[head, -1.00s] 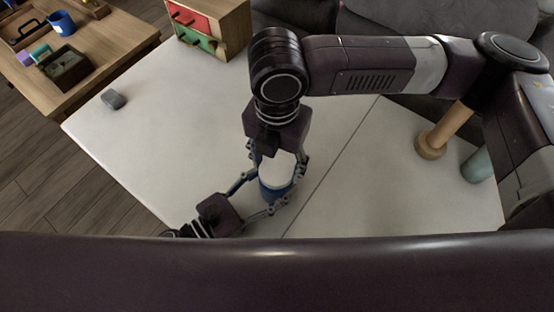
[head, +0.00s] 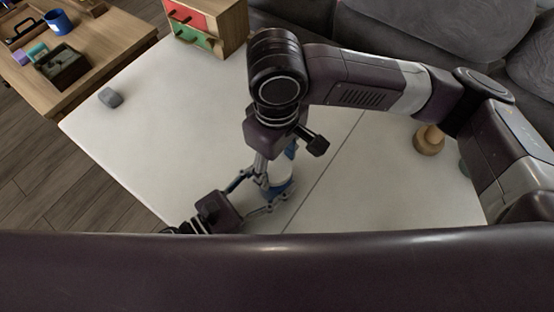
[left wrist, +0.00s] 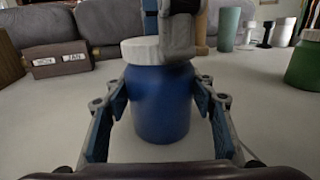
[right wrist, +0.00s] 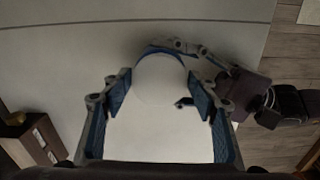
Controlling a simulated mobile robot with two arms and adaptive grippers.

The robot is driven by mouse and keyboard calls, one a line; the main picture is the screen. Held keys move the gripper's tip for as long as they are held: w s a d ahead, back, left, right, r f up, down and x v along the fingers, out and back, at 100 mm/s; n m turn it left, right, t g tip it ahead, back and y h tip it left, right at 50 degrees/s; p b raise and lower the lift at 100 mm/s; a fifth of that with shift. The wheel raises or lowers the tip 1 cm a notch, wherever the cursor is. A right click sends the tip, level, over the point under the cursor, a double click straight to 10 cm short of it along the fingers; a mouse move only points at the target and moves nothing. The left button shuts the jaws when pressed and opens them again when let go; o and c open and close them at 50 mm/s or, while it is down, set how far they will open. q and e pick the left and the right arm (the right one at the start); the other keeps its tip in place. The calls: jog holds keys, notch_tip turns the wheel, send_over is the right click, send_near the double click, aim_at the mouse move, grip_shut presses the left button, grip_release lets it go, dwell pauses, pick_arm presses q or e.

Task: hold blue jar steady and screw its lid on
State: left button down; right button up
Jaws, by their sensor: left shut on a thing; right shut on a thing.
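The blue jar (head: 281,190) stands upright on the white table, and it fills the middle of the left wrist view (left wrist: 160,105). Its white lid (right wrist: 160,80) sits on top of the jar; it also shows in the left wrist view (left wrist: 141,49). I cannot tell how tightly it is seated. My left gripper (head: 268,196) comes in low from the left, shut around the jar body with a finger on each side. My right gripper (head: 274,168) points down from above, shut on the lid, and hides part of it.
A grey lump (head: 110,97) lies at the table's far left. A red and green drawer box (head: 205,25) stands at the back. A wooden peg-like object (head: 429,140) stands at right. The left wrist view shows a green jar (left wrist: 304,62) and a brown calendar box (left wrist: 57,60).

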jog(key=m, duration=0.4)
jog(key=shift+a, duration=0.1)
jog(key=m, duration=0.3)
jog(key=shift+s+a+m, duration=0.1)
jog(key=shift+m, duration=0.3)
jog(key=m, duration=0.5)
jog(key=shift+a+m, duration=0.1)
jog(key=shift+m, duration=0.3)
jog(key=o, duration=0.9)
jog(key=shift+c, duration=0.2)
notch_tip(320, 180, up, 12)
pick_arm(q)
jog(key=c, duration=0.8)
grip_release()
